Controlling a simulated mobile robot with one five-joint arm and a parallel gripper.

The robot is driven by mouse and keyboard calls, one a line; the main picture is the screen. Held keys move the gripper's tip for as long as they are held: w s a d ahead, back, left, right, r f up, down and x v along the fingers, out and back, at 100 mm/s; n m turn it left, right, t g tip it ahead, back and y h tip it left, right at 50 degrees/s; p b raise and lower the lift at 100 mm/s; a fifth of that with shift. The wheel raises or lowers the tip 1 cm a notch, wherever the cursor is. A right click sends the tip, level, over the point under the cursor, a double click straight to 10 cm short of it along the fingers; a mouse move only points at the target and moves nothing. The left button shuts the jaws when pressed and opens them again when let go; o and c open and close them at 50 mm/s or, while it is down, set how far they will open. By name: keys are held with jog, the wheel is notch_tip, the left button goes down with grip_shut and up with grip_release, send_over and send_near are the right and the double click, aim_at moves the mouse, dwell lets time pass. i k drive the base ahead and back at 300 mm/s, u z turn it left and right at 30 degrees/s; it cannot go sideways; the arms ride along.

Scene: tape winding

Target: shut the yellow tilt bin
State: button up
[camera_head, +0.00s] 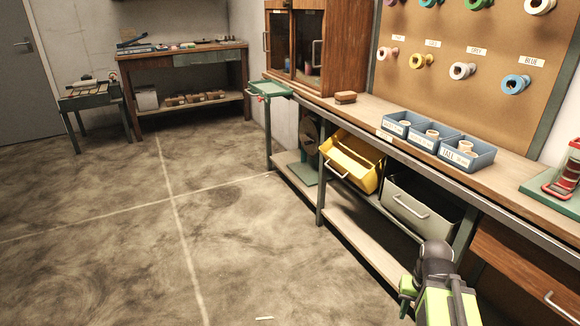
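The yellow tilt bin (352,160) hangs under the long workbench, tipped forward with its top open. A pale handle (336,171) shows on its front face. A grey bin (421,205) with a pale handle is beside it to the right, under the same bench. My arm with its green and dark gripper (407,292) is at the bottom right, well apart from the yellow bin. The fingers are small and partly hidden by the arm, so I cannot tell whether they are open or shut.
The workbench top (365,107) carries blue trays (424,139) and a brown block (345,98). A lower shelf (362,226) runs below the bins. A green vise-like stand (269,89) juts out at the bench's far end. The concrete floor (120,220) to the left is clear.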

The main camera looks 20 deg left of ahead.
aim_at(360, 162)
jog(key=u, duration=0.85)
jog(key=i, duration=1.35)
jog(key=u, duration=0.65)
jog(key=k, duration=0.9)
jog(key=u, duration=0.15)
jog(key=i, duration=0.95)
jog(key=z, duration=0.05)
